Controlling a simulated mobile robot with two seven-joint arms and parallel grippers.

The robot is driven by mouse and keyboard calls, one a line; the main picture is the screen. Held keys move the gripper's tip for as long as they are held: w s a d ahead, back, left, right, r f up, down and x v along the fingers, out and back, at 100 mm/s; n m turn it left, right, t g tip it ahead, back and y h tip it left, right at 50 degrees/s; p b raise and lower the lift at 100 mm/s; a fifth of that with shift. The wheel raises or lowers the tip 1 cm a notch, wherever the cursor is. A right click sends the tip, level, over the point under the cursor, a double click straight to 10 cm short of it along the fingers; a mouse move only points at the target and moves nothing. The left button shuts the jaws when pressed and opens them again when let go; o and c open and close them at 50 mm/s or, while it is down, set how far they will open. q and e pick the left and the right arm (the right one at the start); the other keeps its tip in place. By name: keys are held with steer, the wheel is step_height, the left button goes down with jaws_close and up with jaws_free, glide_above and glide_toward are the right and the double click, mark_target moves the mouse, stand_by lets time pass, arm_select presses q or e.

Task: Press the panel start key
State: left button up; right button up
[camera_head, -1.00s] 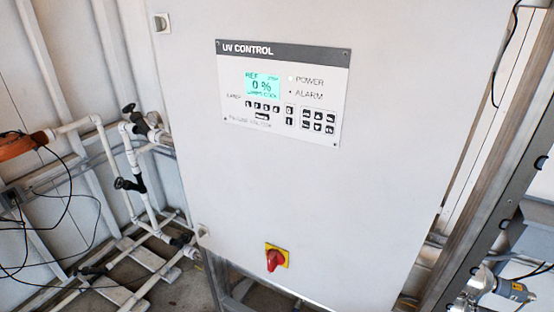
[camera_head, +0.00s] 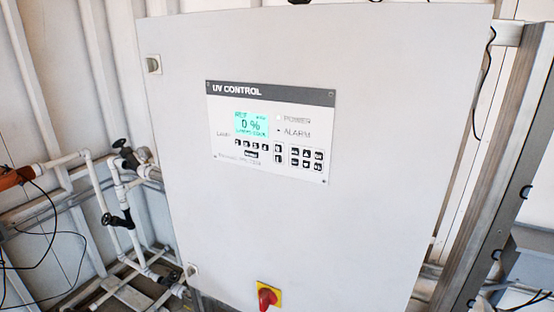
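The UV control panel (camera_head: 270,132) is a white plate with a dark title strip, set on the front of a large pale grey cabinet (camera_head: 330,235). Its lit cyan display (camera_head: 251,125) reads 0 %. Below the display is a row of small dark keys (camera_head: 250,145) with one wider key (camera_head: 251,155) under it. A block of small keys (camera_head: 305,158) sits at the panel's lower right. The key labels are too small to read, so I cannot tell which is the start key. Neither of my grippers is in view.
A red rotary switch (camera_head: 267,296) on a yellow plate is low on the cabinet front. White pipes with black valves (camera_head: 118,219) stand at the left. A metal post (camera_head: 490,170) stands at the right. The space before the panel looks clear.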

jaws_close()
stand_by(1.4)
